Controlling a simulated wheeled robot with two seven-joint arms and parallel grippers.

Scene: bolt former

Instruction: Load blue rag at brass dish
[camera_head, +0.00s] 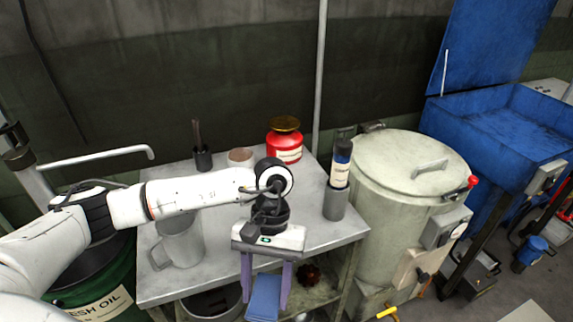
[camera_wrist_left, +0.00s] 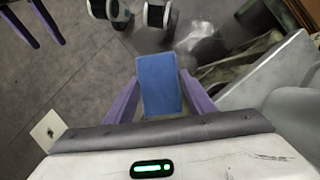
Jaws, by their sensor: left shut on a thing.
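The blue rag (camera_head: 263,299) is a flat, block-like blue piece. My left gripper (camera_head: 265,290) is shut on it, with one purple finger on each side, just off the table's front edge. In the left wrist view the rag (camera_wrist_left: 159,85) sits between the purple fingers above the floor. The brass dish (camera_head: 284,124) appears to be the brownish-gold top of the red can (camera_head: 285,148) at the back of the table, well beyond the gripper. My right gripper (camera_wrist_left: 48,43) shows partly at the wrist view's top left, its purple fingers apart and empty.
The grey metal table (camera_head: 225,264) also holds a metal jug (camera_head: 181,243), a dark cup (camera_head: 203,158), a copper-coloured pot (camera_head: 240,156) and a dark-topped bottle in a grey holder (camera_head: 336,203). A large pale drum (camera_head: 385,215) stands right of the table. A blue basin (camera_head: 500,130) is farther right.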

